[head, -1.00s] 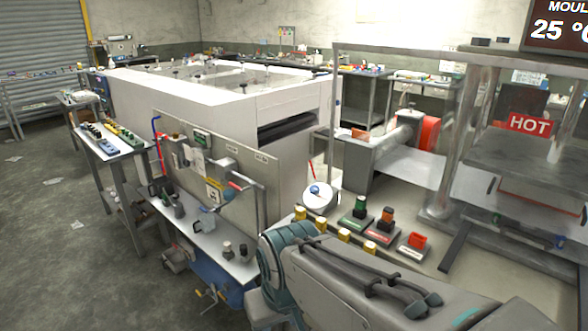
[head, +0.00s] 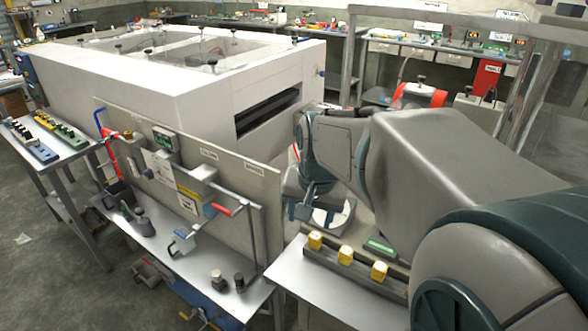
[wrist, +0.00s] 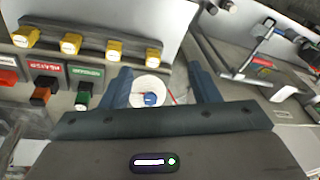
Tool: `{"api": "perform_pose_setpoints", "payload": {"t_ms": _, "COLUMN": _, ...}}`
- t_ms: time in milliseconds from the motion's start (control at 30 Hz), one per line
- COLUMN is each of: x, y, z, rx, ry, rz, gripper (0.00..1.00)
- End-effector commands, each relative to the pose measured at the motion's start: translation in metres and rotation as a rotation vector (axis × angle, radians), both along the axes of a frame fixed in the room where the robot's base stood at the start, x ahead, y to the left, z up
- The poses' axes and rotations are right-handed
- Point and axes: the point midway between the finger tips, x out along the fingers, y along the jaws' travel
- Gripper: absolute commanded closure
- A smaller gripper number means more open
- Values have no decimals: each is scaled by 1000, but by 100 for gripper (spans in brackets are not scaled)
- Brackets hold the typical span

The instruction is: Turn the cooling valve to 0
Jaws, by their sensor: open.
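A round white dial with a blue centre knob (wrist: 150,98) shows between my fingers in the wrist view. A thin red mark lies at its right. In the head view the white dial (head: 335,216) is partly hidden by my gripper (head: 308,208). My gripper (wrist: 160,72) is open, with one finger on each side of the dial in the picture; contact cannot be told. No label or number on the dial is readable, so I cannot confirm that it is the cooling valve. A pipe panel with a red handle (head: 221,209) stands to the left.
Yellow knobs (head: 346,256) line a strip in front of the dial. Red and green labelled switches (wrist: 85,72) sit close by in the wrist view. The upright panel (head: 240,178) and the large white machine (head: 190,100) bound the left and back. My arm covers the right.

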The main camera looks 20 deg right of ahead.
Motion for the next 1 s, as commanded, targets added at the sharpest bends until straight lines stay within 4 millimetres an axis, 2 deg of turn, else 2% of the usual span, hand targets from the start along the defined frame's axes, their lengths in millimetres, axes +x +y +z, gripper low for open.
{"api": "perform_pose_setpoints", "payload": {"t_ms": 33, "x": 21, "y": -17, "z": 5, "rx": 27, "ry": 10, "rz": -107, "gripper": 45}}
{"api": "perform_pose_setpoints", "payload": {"t_ms": 200, "x": 76, "y": -66, "z": 11, "rx": 119, "ry": 20, "rz": -422, "gripper": 45}}
{"api": "perform_pose_setpoints", "payload": {"t_ms": 300, "x": 99, "y": -91, "z": 11, "rx": 166, "ry": 23, "rz": -565, "gripper": 45}}
{"api": "perform_pose_setpoints", "payload": {"t_ms": 400, "x": 114, "y": -109, "z": 9, "rx": 202, "ry": 26, "rz": -665, "gripper": 45}}
{"api": "perform_pose_setpoints", "payload": {"t_ms": 533, "x": 123, "y": -121, "z": 7, "rx": 227, "ry": 27, "rz": -732, "gripper": 45}}
{"api": "perform_pose_setpoints", "payload": {"t_ms": 667, "x": 127, "y": -123, "z": -2, "rx": 232, "ry": 28, "rz": -747, "gripper": 45}}
{"api": "perform_pose_setpoints", "payload": {"t_ms": 767, "x": 130, "y": -121, "z": -17, "rx": 232, "ry": 32, "rz": -746, "gripper": 45}}
{"api": "perform_pose_setpoints", "payload": {"t_ms": 1000, "x": 140, "y": -118, "z": -67, "rx": 231, "ry": 33, "rz": -744, "gripper": 45}}
